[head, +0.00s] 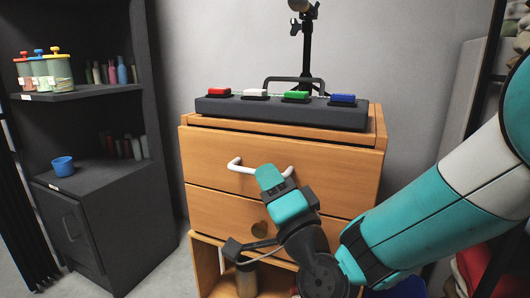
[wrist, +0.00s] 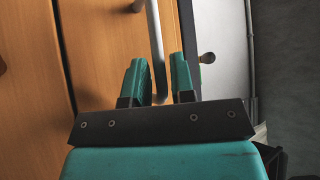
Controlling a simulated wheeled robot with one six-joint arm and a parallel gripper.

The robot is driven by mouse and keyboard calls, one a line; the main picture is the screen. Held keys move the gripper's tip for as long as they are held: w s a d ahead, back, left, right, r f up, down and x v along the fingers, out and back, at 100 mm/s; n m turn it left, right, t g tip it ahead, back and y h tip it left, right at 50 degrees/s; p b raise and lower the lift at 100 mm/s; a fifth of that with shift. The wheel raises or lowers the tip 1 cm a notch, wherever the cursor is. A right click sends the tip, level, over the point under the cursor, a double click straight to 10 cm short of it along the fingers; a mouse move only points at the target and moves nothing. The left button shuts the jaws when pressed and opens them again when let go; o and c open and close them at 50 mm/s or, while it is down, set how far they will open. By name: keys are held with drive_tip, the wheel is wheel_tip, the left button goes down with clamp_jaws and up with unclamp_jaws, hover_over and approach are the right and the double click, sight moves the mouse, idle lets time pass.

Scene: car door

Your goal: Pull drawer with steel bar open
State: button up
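The wooden cabinet's top drawer (head: 215,160) looks closed, and its steel bar handle (head: 236,165) stands out from the front. My gripper (head: 268,174) is at the right part of this bar and hides some of it. In the wrist view, the bar (wrist: 155,35) runs down into the gap between the two teal fingers of my gripper (wrist: 158,75). The fingers are apart, one on each side of the bar, with visible space around it. The drawer front (wrist: 105,40) lies at the left there.
A lower drawer (head: 215,208) has a round knob (head: 260,229), with an open compartment below. A dark button panel (head: 280,112) sits on the cabinet top. A dark shelf unit (head: 110,200) with a blue cup (head: 63,166) stands at the left.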

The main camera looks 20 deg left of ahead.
drive_tip(key=shift+p+x, duration=0.6)
drive_tip(key=shift+x, duration=0.25)
drive_tip(key=shift+c, duration=0.2)
clamp_jaws()
